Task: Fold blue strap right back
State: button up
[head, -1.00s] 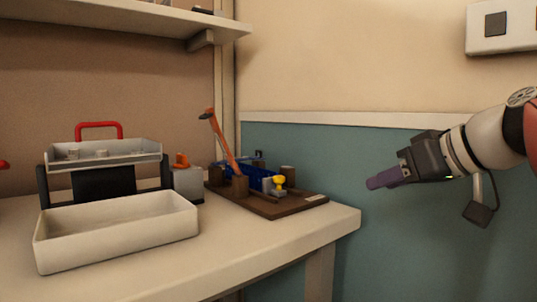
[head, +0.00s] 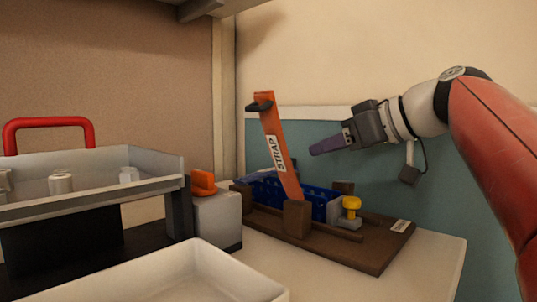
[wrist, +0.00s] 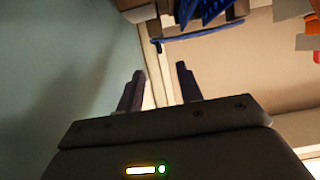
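An upright orange arm (head: 271,125) with a white STRAP label and a dark tip leans slightly left above a brown wooden board (head: 370,262). A dark blue ribbed block (head: 312,204) sits on the board behind the arm's wooden post. A flatter blue piece (head: 262,177) shows behind it; I cannot tell whether it is a strap. The wrist view shows a thin blue bar (wrist: 200,33) near the ribbed block (wrist: 207,10). My gripper (head: 318,149) is in the air right of the orange arm, apart from everything. Its fingers (wrist: 160,82) are open and empty.
A yellow knob (head: 351,203) stands at the board's front right. A grey box with an orange switch (head: 203,182) is left of the board. A tray with a red handle (head: 47,122) and a cream bin (head: 185,275) are at the left. The air around my gripper is clear.

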jog(key=x, duration=0.8)
jog(key=shift+w+a, duration=0.1)
jog(key=shift+r, duration=0.1)
jog(key=shift+c, duration=0.5)
grip_shut()
